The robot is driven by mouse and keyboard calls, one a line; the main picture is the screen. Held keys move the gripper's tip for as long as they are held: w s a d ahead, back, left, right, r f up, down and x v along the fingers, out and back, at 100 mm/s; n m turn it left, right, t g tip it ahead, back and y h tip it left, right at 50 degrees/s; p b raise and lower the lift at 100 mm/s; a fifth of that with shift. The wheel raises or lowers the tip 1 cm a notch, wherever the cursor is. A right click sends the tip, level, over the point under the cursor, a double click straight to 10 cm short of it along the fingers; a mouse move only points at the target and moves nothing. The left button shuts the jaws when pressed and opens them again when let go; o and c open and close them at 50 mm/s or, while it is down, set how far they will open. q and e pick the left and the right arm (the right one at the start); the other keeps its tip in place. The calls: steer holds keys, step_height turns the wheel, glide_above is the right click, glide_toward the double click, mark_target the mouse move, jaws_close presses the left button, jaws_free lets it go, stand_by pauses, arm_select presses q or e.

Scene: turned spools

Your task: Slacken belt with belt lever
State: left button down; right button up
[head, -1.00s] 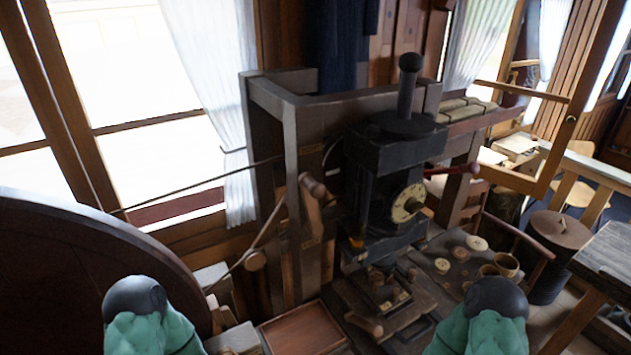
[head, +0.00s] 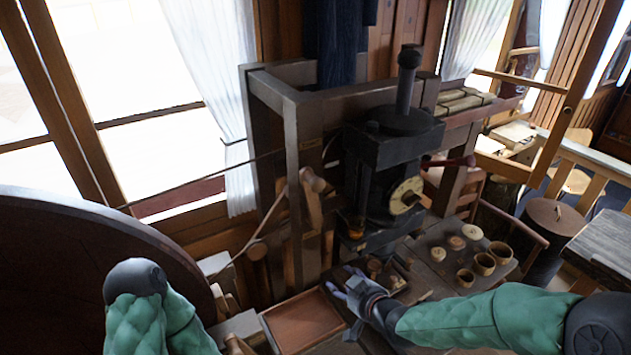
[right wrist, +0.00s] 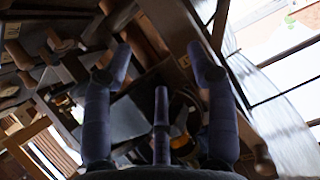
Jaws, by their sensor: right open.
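A wooden lever with a rounded knob (head: 314,184), apparently the belt lever, stands against the upright of the dark wooden frame. A thin belt (head: 200,180) runs from the large wheel (head: 90,270) at the left toward this frame. My right gripper (head: 346,284) is open and empty, low in front of the machine, below and right of the lever knob. In the right wrist view its spread fingers (right wrist: 157,66) have nothing clearly held between them. My left arm shows at lower left, but its gripper is not visible. I cannot identify the lever surely in the right wrist view.
The dark machine (head: 385,165) with a pale dial (head: 406,195) stands behind my right gripper. A red-handled lever (head: 450,162) sticks out at its right. Wooden cups (head: 484,263) and discs stand on the bench. A shallow reddish tray (head: 303,322) lies at the front.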

step_height(320, 180, up, 13)
steer(key=a+n+t+y+p, duration=0.1)
steer(key=n+t+y, duration=0.1)
steer(key=t, duration=0.1)
steer(key=n+t+y+p, duration=0.1)
steer(key=n+t+p, duration=0.1)
glide_toward(320, 188)
steer(key=w, duration=0.1)
steer(key=p+x, duration=0.1)
steer(key=x, duration=1)
steer(key=shift+s+a, duration=0.15)
steer(key=shift+a, duration=0.05)
jaws_close()
